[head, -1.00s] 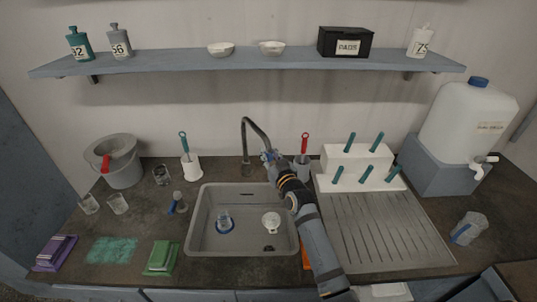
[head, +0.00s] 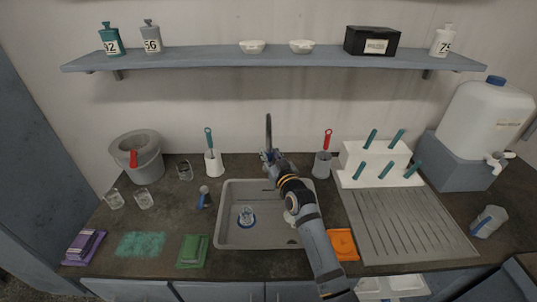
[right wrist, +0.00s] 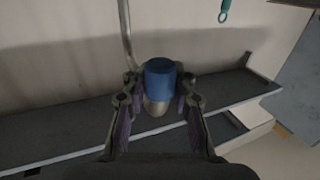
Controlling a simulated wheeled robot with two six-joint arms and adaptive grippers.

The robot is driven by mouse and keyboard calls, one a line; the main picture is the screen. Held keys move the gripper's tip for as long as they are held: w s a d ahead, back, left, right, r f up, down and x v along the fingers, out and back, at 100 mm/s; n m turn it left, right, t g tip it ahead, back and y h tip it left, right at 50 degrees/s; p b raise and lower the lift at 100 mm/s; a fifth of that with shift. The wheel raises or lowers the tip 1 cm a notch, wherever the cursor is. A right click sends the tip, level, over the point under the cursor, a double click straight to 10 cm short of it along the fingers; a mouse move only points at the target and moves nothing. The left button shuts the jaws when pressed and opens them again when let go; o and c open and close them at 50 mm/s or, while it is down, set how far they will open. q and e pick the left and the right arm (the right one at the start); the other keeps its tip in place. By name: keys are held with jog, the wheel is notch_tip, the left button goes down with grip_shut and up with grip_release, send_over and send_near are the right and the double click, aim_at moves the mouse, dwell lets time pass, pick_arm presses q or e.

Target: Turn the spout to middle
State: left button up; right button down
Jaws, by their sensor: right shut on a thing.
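The tap's dark spout (head: 268,132) rises behind the sink (head: 221,205) and, in the head view, looks almost like a straight upright line, its arch pointing towards me. My right gripper (head: 269,157) is at the outlet end, over the back part of the sink. In the right wrist view the spout's thin pipe (right wrist: 125,35) runs down to a blue outlet piece (right wrist: 160,72). The two fingers of the right gripper (right wrist: 159,88) are shut on this outlet from both sides. The tap's base is hidden behind my gripper. My left gripper is not in view.
A brush holder (head: 322,166) and a white peg rack (head: 376,163) stand to the right. An orange cloth (head: 342,245) lies at the front edge. A shelf (head: 205,61) runs above.

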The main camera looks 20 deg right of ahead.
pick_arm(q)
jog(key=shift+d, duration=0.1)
pick_arm(e)
jog(key=shift+s+f, duration=0.1)
jog(key=shift+f, duration=0.15)
jog(key=c, duration=1.5)
grip_release()
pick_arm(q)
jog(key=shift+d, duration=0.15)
pick_arm(e)
jog(key=o, duration=0.4)
jog(key=shift+s+r, duration=0.1)
jog(key=shift+r, duration=0.15)
jog(key=shift+s, duration=0.1)
jog(key=s, duration=0.7)
jog(key=s+d, duration=0.1)
jog(key=s, duration=0.3)
jog(key=shift+s, duration=0.35)
